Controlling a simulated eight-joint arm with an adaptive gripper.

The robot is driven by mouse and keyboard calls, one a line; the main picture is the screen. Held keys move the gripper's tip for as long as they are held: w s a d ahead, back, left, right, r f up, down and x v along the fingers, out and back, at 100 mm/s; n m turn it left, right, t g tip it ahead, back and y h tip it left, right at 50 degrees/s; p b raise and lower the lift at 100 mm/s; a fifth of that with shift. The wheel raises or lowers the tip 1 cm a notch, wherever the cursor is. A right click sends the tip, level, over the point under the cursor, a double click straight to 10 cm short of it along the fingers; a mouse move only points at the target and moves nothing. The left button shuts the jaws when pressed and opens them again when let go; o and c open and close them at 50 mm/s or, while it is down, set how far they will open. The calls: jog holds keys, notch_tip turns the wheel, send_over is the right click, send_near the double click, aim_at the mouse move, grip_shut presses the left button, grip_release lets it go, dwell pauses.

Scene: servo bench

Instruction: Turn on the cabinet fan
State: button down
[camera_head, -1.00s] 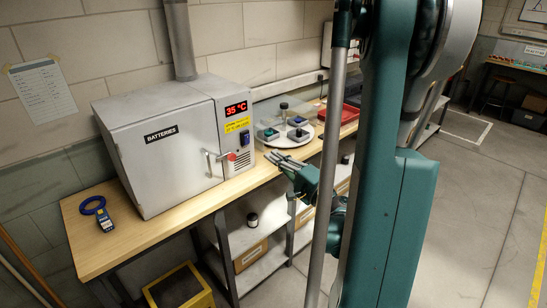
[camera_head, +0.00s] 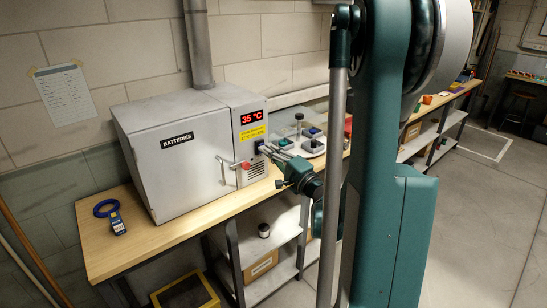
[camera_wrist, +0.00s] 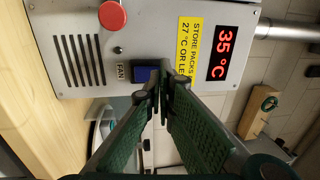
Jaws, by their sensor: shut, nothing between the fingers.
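The grey cabinet (camera_head: 170,185) labelled BATTERIES stands on the wooden bench with its door shut. Its red display (camera_head: 250,118) reads 35 °C and also shows in the wrist view (camera_wrist: 219,54). In the wrist view the blue switch (camera_wrist: 143,75) marked FAN sits beside vent slots; its right part is hidden by my fingertips. My gripper (camera_wrist: 161,82) is shut and empty, its tips overlapping the switch edge in that view. In the head view my gripper (camera_head: 264,149) is at the right of the cabinet front, at switch height. I cannot tell whether the tips touch the switch.
A red knob (camera_wrist: 112,15) is beside the vents. A yellow sign (camera_wrist: 187,45) lies between switch and display. Small devices (camera_head: 312,145) stand on the bench to the right. A blue meter (camera_head: 117,222) lies at the left. The wooden bench (camera_head: 160,238) is clear in front.

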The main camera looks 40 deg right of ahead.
jog(key=shift+w, duration=0.35)
jog(key=shift+w+r, duration=0.1)
jog(key=shift+r, duration=0.05)
jog(key=shift+w+r+g+p, duration=0.3)
jog(key=shift+g+p, duration=0.2)
jog(key=shift+p, duration=0.4)
jog(key=shift+f, duration=0.2)
jog(key=shift+s, duration=0.1)
jog(key=s+r+p, duration=0.1)
jog(key=s+r, duration=0.1)
jog(key=s, duration=1.1)
jog(key=shift+s, duration=0.3)
